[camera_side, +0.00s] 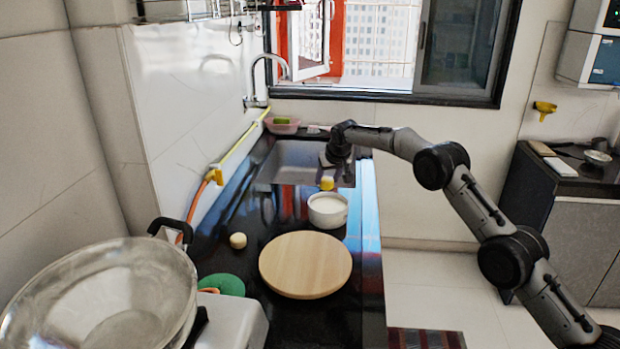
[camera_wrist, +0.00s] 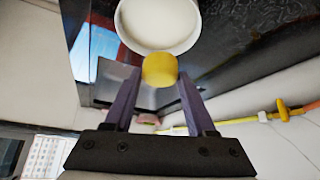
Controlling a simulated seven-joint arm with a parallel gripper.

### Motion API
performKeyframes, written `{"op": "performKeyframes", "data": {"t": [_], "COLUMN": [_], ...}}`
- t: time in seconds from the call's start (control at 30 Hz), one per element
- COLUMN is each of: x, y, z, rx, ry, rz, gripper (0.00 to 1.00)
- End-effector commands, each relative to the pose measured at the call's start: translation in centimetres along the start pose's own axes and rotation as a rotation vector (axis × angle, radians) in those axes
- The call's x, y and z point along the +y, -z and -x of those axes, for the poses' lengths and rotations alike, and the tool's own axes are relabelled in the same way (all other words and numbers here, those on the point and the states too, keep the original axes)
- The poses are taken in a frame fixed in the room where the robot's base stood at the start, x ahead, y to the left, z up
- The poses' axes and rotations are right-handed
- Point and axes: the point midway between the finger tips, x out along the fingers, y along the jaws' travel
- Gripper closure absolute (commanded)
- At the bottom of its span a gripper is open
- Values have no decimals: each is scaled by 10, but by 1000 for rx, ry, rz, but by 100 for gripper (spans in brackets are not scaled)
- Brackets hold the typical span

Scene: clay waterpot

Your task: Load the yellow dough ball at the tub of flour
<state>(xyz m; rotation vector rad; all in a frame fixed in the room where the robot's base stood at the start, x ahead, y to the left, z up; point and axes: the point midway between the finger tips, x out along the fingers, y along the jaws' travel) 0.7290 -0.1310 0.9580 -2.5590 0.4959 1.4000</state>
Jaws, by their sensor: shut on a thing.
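The yellow dough ball (camera_side: 327,183) is between the fingertips of my gripper (camera_side: 328,174) in the side view, just above and behind the far rim of the white tub of flour (camera_side: 328,219). In the wrist view the yellow dough ball (camera_wrist: 160,71) shows between the two purple-grey fingers of my gripper (camera_wrist: 158,79), in front of the white tub (camera_wrist: 188,43). My gripper is shut on the ball. The tub stands upright on the dark counter with white flour inside. Whether the ball touches the rim cannot be told.
A round wooden board (camera_side: 305,264) lies in front of the tub. A small pale dough ball (camera_side: 238,240) sits to its left. The sink (camera_side: 290,165) is behind the tub.

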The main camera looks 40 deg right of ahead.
Motion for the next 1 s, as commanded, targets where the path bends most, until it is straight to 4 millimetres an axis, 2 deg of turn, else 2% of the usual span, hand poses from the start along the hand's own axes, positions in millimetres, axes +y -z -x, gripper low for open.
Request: {"op": "performKeyframes", "data": {"t": [0.13, 0.7, 1.0], "x": [8, 7, 7], "y": [-2, -29, -33], "z": [-5, -46, -53], "rx": [3, 1, 3], "ry": [-5, -5, -4], "rz": [-9, -8, -8], "gripper": [88, 88, 88]}}
